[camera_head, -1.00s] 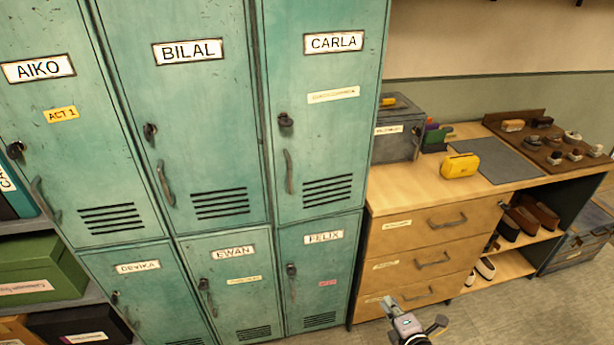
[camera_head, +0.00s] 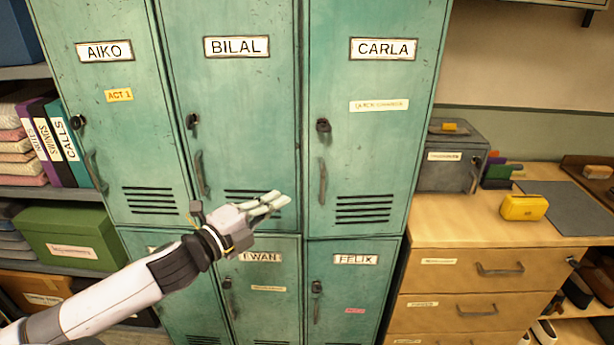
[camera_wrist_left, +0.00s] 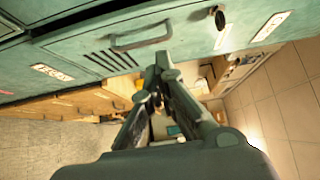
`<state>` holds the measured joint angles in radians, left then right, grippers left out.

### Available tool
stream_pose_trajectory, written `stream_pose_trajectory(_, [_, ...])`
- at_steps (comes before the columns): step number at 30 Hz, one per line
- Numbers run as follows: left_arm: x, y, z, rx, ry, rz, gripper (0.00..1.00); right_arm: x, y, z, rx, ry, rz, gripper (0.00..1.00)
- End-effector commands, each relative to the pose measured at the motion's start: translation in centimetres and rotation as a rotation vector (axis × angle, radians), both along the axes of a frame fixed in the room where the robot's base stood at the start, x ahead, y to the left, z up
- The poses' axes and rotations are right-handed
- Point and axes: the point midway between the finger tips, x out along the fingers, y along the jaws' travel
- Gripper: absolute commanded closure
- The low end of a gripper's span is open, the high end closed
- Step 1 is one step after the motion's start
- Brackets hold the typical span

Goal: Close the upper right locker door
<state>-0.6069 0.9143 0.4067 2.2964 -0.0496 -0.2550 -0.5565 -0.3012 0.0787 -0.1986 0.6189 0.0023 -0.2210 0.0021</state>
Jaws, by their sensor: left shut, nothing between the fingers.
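The upper right locker door (camera_head: 365,140) is green, labelled CARLA, with a lock, a handle (camera_head: 322,182) and vent slots. In the head view it looks flush with the row, with no clear gap at its edges. In the left wrist view the door (camera_wrist_left: 185,35) shows close up with its handle and vents. My left gripper (camera_head: 280,202) is shut and empty, in front of the lower right of the BILAL door, with its fingertips left of the CARLA handle. I cannot tell whether it touches a door. My right gripper is not in view.
Other locker doors, such as FELIX (camera_head: 350,290), adjoin it and look shut. A wooden drawer unit (camera_head: 470,265) stands at the right with a grey box (camera_head: 450,165) and a yellow case (camera_head: 523,207) on top. Shelves with binders and a green box (camera_head: 70,235) stand at the left.

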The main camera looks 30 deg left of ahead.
Motion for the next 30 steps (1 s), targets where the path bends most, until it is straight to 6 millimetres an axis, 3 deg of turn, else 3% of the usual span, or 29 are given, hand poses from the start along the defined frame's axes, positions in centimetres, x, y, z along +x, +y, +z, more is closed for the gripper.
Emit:
stream_pose_trajectory(21, [8.8, -1.2, 0.4, -0.002, -0.003, 0.001, 1.0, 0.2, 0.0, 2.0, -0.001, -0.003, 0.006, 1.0])
stream_pose_trajectory(30, [11.5, 1.0, 0.2, 0.0, 0.001, 0.002, 1.0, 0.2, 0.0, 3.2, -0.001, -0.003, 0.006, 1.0])
